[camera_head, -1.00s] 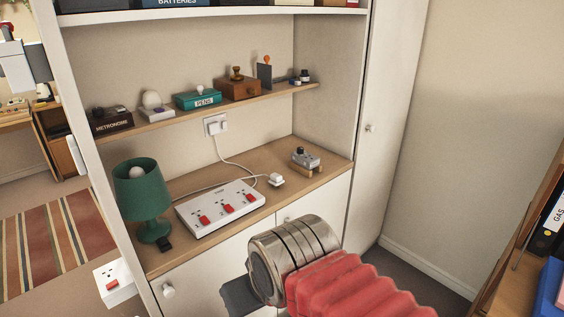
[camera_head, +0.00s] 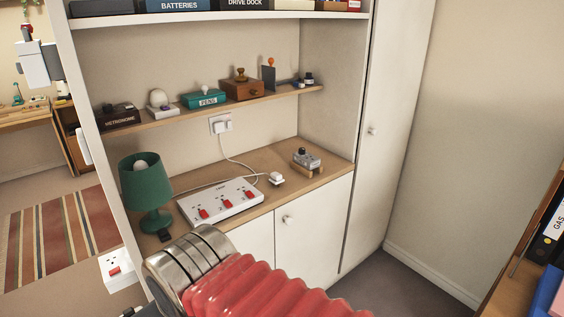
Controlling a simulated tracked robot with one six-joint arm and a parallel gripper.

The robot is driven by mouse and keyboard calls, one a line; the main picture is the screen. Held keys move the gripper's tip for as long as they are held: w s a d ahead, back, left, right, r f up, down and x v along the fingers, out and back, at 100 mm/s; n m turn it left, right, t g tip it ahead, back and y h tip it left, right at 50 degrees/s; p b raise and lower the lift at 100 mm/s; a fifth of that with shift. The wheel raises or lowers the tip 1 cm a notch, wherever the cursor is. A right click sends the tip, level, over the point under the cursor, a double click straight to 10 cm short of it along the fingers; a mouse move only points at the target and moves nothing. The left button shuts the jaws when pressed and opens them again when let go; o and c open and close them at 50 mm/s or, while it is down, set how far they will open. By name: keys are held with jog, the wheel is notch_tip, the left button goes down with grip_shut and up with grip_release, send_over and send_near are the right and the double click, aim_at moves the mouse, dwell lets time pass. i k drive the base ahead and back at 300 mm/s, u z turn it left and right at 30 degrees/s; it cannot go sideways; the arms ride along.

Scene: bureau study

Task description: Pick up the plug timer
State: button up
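I cannot surely tell which thing is the plug timer. A small white plug-like thing (camera_head: 276,178) lies on the wooden counter, just right of the white power strip (camera_head: 221,202) with red switches. It is too small to make out a dial. My arm, with a metal collar and a red ribbed sleeve, crosses the bottom of the view in front of the cabinet. My gripper's fingertips are not shown, and nothing held is visible.
A green lamp (camera_head: 147,187) stands at the counter's left end. A grey device (camera_head: 306,158) sits at the back right. A white cable runs from the wall socket (camera_head: 221,123). A shelf (camera_head: 215,108) with boxes hangs above. Cabinet doors (camera_head: 312,222) front the counter.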

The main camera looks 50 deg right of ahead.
aim_at(309, 161)
jog(key=u, duration=0.95)
jog(key=k, duration=1.45)
jog(key=z, duration=1.65)
jog(key=i, duration=0.35)
jog(key=z, duration=0.05)
